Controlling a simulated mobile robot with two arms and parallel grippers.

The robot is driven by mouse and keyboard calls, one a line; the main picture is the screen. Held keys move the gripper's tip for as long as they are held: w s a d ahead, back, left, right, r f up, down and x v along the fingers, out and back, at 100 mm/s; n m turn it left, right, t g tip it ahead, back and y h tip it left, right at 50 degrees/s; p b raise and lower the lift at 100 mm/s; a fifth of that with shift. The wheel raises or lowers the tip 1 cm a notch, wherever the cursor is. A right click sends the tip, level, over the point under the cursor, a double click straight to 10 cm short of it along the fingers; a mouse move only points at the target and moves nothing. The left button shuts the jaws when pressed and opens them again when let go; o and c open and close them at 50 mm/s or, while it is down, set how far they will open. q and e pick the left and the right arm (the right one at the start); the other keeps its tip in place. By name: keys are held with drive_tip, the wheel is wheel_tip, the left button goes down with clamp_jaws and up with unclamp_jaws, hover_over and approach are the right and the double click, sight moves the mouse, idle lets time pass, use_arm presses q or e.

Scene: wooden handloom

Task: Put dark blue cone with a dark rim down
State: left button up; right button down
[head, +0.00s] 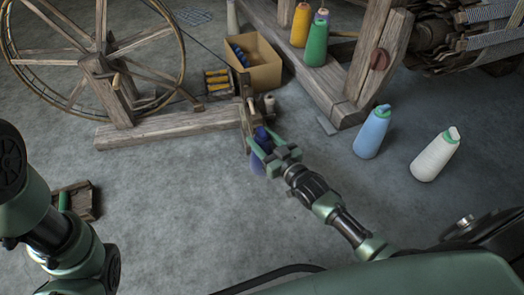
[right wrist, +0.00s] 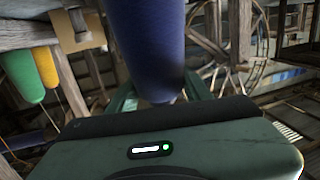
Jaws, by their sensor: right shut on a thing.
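The dark blue cone (head: 258,163) is in my right gripper (head: 268,155), close to the end of the spinning wheel's wooden base in the head view. The gripper's green fingers cover part of the cone. In the right wrist view the cone (right wrist: 152,45) fills the upper middle, with the gripper (right wrist: 158,100) closed around it. Its dark rim cannot be made out clearly. I cannot tell whether the cone touches the floor. My left arm shows at the left of the head view, but its gripper is not in view.
A spinning wheel (head: 100,60) stands upper left, with a cardboard box (head: 266,72) beside it. A light blue cone (head: 372,132) and a white cone (head: 435,156) stand right. A green cone (head: 316,42) and a yellow cone (head: 300,25) stand by the loom. Floor between is clear.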

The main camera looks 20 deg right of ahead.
wheel_tip(320, 180, down, 4)
drive_tip(key=b, duration=0.2)
drive_tip(key=shift+b, duration=0.4)
drive_tip(key=shift+r, duration=0.1)
drive_tip(key=c, duration=1.1)
unclamp_jaws()
drive_tip(key=shift+f, duration=0.3)
drive_tip(key=o, duration=0.5)
drive_tip(key=shift+c, duration=0.2)
drive_tip(key=shift+r, duration=0.2)
